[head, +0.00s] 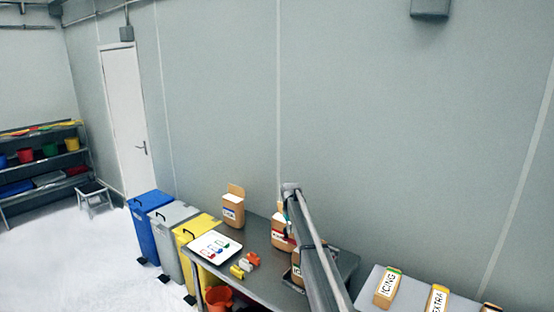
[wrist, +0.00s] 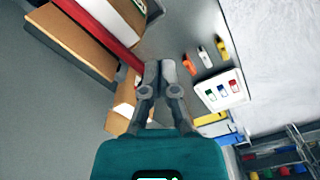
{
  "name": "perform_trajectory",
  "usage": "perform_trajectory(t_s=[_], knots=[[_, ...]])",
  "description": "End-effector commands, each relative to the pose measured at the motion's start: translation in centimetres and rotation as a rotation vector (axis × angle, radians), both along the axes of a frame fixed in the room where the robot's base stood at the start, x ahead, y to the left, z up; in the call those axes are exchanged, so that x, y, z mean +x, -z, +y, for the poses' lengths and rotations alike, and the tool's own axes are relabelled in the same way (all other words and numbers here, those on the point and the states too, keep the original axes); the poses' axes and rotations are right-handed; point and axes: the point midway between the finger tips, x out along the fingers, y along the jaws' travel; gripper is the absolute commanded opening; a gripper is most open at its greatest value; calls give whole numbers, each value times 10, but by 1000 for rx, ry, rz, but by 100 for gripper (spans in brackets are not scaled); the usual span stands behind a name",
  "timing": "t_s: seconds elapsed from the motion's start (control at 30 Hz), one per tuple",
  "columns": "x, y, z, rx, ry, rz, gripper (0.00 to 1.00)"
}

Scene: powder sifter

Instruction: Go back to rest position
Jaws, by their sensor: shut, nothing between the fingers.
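My gripper (wrist: 160,70) shows in the wrist view with its two grey fingers together and nothing between them. It is above the grey table, with a brown carton (wrist: 122,108) showing beyond and left of the fingers. In the head view my arm reaches over the grey table (head: 262,270), and my fingers cannot be made out there.
Open cartons (head: 233,208) and labelled boxes (head: 281,236) stand on the table, some behind my arm. A white picture board (head: 213,248) and small coloured pieces (head: 242,267) lie left. Bins (head: 177,228) stand beside it; boxes (head: 389,287) sit right.

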Motion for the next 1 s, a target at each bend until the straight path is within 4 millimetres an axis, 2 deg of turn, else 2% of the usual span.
perform_trajectory(t_s=[0.03, 0.17, 0.27, 0.6, 1.0], knots=[[-17, 6, -5, 0, 8, 0, 0], [-54, 16, -16, 0, 34, 0, 0], [-94, 27, -29, 0, 61, 0, 0], [-238, 64, -67, 0, 166, 0, 0], [-406, 106, -101, -1, 287, 0, 0]])
